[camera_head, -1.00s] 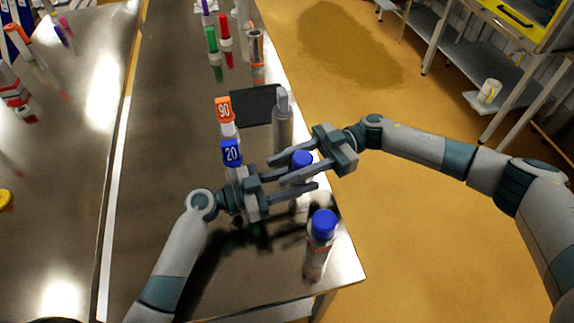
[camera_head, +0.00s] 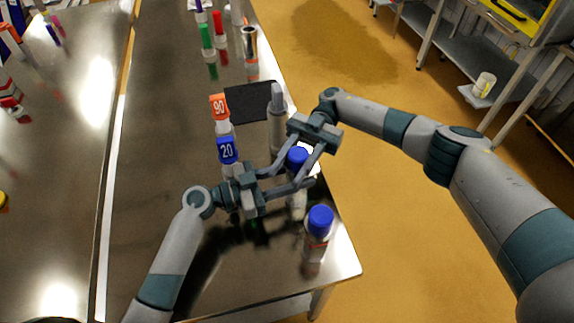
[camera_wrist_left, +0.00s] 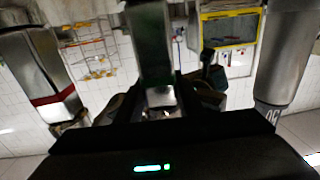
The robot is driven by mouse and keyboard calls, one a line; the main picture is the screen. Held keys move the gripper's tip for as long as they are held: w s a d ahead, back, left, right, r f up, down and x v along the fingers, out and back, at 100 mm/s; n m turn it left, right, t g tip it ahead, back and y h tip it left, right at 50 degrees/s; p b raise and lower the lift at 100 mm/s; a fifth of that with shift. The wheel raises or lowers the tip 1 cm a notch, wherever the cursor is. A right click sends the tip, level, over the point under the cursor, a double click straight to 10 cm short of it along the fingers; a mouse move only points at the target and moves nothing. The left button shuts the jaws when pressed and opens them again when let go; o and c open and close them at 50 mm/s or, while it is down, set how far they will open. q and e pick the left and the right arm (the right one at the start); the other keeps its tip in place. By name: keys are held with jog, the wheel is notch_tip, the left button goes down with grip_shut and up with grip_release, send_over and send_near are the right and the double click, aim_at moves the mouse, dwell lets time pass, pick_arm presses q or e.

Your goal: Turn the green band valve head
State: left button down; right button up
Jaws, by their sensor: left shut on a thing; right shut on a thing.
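A bottle-like valve with a blue head (camera_head: 297,157) stands upright between my two grippers near the table's right edge. In the left wrist view its dark green band (camera_wrist_left: 150,40) shows, centred in front of the gripper. My left gripper (camera_head: 298,180) reaches from the left and is shut on the valve's body. My right gripper (camera_head: 287,170) comes from the upper right, its fingers on either side of the blue head, shut on it. The fingers hide much of the valve, and the exact contact is hard to see.
A blue-capped bottle with a red band (camera_head: 319,225) stands close by at the front right. A grey bottle (camera_head: 277,115), a blue 20 tag (camera_head: 227,150) and an orange 90 tag (camera_head: 219,106) stand behind. A dark mat (camera_head: 248,102) lies further back. The table's front left is clear.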

jog(key=shift+s+d+n+g+h, duration=0.1)
jog(key=shift+n+g+h, duration=0.25)
jog(key=shift+h, duration=0.35)
jog(key=o, duration=1)
jog(key=shift+o, duration=0.2)
notch_tip(320, 180, up, 10)
